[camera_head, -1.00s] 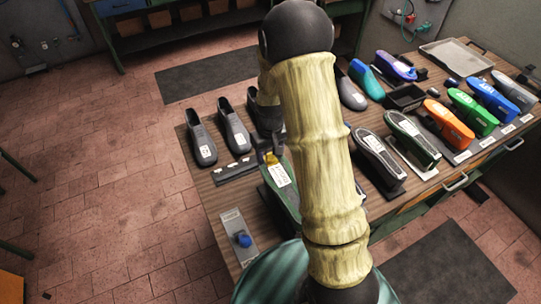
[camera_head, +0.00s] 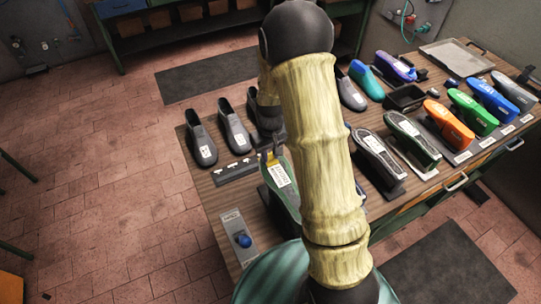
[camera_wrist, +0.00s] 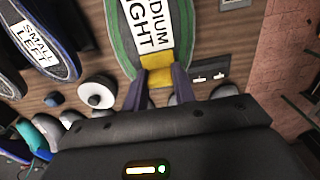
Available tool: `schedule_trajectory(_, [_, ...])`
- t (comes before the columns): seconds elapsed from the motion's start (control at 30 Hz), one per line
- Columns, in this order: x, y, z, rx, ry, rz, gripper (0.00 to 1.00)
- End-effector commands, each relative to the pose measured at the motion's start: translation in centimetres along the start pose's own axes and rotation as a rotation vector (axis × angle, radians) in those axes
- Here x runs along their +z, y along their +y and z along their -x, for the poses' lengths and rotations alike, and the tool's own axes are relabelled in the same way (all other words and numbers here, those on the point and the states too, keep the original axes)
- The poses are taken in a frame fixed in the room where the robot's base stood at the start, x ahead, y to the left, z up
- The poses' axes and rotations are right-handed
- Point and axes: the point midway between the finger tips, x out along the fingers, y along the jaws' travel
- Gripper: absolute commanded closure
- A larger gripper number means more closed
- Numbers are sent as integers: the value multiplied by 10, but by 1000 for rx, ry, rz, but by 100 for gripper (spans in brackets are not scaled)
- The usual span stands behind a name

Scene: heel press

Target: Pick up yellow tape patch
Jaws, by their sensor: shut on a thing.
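The yellow tape patch (camera_wrist: 156,74) shows in the wrist view at the near end of a green-edged sole (camera_wrist: 186,28), just below its white "MEDIUM RIGHT" label. My gripper (camera_wrist: 163,84) is shut on the patch, with a dark finger on each side. I cannot tell whether the patch still touches the sole. In the head view the green-edged sole (camera_head: 283,186) lies bottom up on the bench, partly behind my arm. My gripper (camera_head: 269,158) is at its far end there, and the patch is hardly visible.
Dark shoe lasts (camera_head: 203,140) stand at the bench's left. A small plate with a blue knob (camera_head: 243,240) lies at the near left corner. More labelled soles (camera_head: 378,160) and coloured lasts (camera_head: 448,124) fill the right side. A black tray (camera_head: 405,98) sits among them.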

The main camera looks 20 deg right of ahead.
Motion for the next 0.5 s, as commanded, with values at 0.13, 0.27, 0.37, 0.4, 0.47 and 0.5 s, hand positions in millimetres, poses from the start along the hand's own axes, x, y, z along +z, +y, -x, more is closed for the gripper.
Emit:
schedule_trajectory(0.13, [0,0,5,0,0,0,100])
schedule_trajectory(0.27, [-1,0,19,0,3,0,100])
schedule_trajectory(0.37, [-1,0,34,1,6,1,100])
schedule_trajectory(0.4, [-1,0,41,1,5,1,100])
schedule_trajectory(0.47, [-1,0,52,2,6,0,100])
schedule_trajectory(0.5, [-1,0,60,2,6,0,100])
